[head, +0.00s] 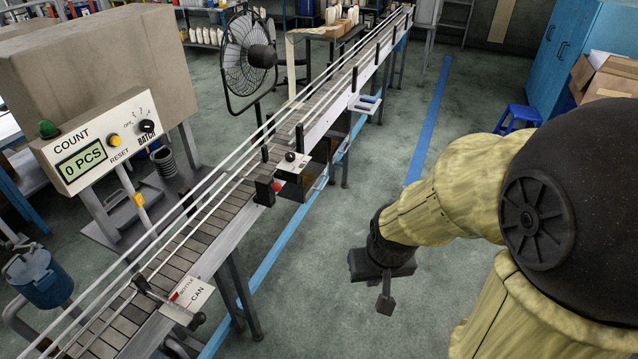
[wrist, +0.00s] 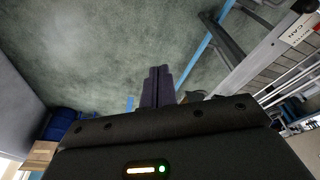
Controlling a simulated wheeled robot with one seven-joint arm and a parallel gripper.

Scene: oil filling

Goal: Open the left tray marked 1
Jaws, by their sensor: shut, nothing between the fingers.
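My gripper (head: 386,302) hangs over bare floor to the right of the conveyor, pointing down and touching nothing. In the wrist view, its two dark fingers (wrist: 157,88) are together with nothing between them. I cannot make out a tray marked 1 in either view.
The conveyor (head: 215,222) with side rails runs from front left to the far middle. A BOTTLE/CAN switch plate (head: 188,299), a counter box (head: 95,140) and a black fan (head: 248,55) stand along it. A blue cabinet (head: 575,45), blue stool (head: 518,117) and cardboard box (head: 603,80) are at right.

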